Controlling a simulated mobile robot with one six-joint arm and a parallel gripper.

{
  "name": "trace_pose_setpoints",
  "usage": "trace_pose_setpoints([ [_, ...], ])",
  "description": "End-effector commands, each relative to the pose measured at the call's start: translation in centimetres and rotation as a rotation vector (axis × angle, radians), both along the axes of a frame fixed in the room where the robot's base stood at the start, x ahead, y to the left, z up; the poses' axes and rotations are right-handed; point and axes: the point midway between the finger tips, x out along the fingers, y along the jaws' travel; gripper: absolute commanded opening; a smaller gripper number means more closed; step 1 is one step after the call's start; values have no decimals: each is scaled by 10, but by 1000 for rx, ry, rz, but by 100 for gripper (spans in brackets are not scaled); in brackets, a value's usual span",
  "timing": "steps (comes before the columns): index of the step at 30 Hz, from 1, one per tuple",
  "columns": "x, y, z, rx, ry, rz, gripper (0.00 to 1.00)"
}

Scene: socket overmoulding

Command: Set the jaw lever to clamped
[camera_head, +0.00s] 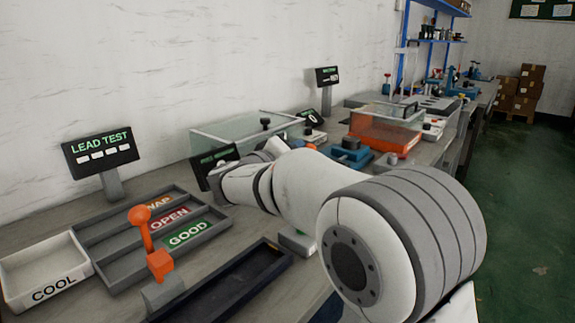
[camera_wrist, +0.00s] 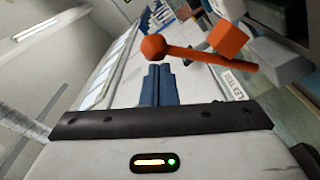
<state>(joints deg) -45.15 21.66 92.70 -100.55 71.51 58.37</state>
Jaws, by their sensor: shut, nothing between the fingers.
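The lever is an orange rod with a round ball knob (camera_head: 139,215) on top and an orange block (camera_head: 160,263) at its foot, on a grey base. In the head view it stands nearly upright, leaning a little left, at the front left of the bench. In the wrist view the orange ball (camera_wrist: 153,47) is just past the blue fingertips, and its rod runs right to the orange block (camera_wrist: 229,40). My gripper (camera_wrist: 158,68) is shut and empty. Whether it touches the ball I cannot tell. In the head view I cannot make out the fingers.
A grey tray with SNAP, OPEN and GOOD slots (camera_head: 120,240) lies behind the lever, with a white COOL bin (camera_head: 30,305) at left. A LEAD TEST display (camera_head: 100,150) stands behind. A dark tray (camera_head: 215,290) lies right of the lever. A clear-covered machine (camera_head: 245,135) stands further back.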

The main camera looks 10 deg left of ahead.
Motion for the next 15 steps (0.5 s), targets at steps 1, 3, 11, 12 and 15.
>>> trace_pose_setpoints([
  [1,-1,-4,-12,19,-10,-3,0],
  [3,-2,-9,-15,16,-8,-5,0],
  [11,-4,-23,-27,13,-7,-10,0],
  [12,-4,-25,-28,13,-7,-11,0],
  [15,-4,-29,-32,12,-7,-12,0],
])
